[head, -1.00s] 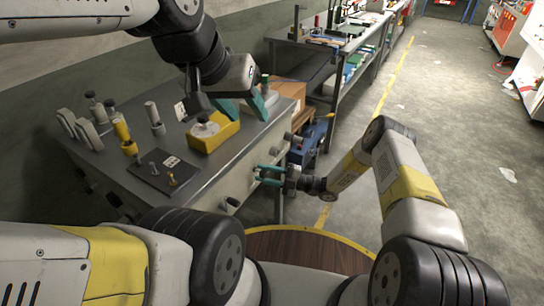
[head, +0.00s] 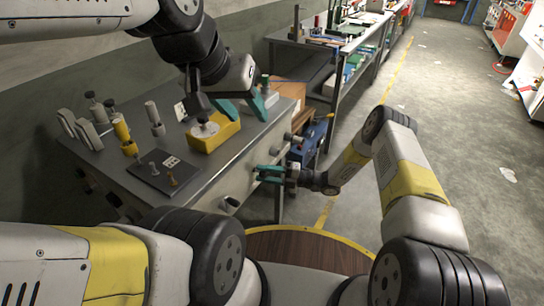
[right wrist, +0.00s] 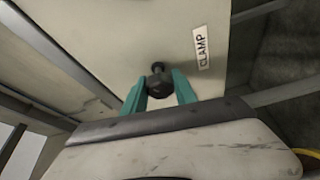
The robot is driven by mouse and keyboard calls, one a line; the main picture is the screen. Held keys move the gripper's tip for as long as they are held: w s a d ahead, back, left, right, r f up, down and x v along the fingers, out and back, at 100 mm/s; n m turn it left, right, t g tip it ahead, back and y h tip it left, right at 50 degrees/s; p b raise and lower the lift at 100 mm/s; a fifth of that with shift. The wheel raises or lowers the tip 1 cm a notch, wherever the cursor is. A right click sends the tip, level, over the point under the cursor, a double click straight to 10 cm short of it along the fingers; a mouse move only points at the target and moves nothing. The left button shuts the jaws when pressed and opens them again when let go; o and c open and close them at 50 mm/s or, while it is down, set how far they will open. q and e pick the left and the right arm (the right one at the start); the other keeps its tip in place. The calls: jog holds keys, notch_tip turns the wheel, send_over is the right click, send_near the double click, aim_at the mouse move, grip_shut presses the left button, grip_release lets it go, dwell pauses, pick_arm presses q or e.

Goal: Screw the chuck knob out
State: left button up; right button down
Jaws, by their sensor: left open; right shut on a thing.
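A dark faceted knob (right wrist: 158,84) on a short stem stands out from a pale panel, beside a label reading CLAMP (right wrist: 203,47). My right gripper (right wrist: 159,95) is shut on this knob, with one teal finger on each side. In the head view my right gripper (head: 268,174) is at the front face of the metal bench (head: 232,170) and hides the knob. I see no label reading chuck. My left gripper (head: 242,107) is open and empty above the bench's right end, beside a yellow block with a round metal top (head: 212,132).
Two other knobs show on the bench front, one low at the left (head: 230,204) and one near the right corner (head: 293,138). A dark plate with small pins (head: 160,172) and several upright tools stand on the bench top.

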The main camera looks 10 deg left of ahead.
jog(key=c, duration=1)
grip_release()
jog(key=shift+a, duration=0.15)
jog(key=d, duration=0.8)
jog(key=shift+w+f, duration=0.15)
jog(key=shift+f, duration=0.1)
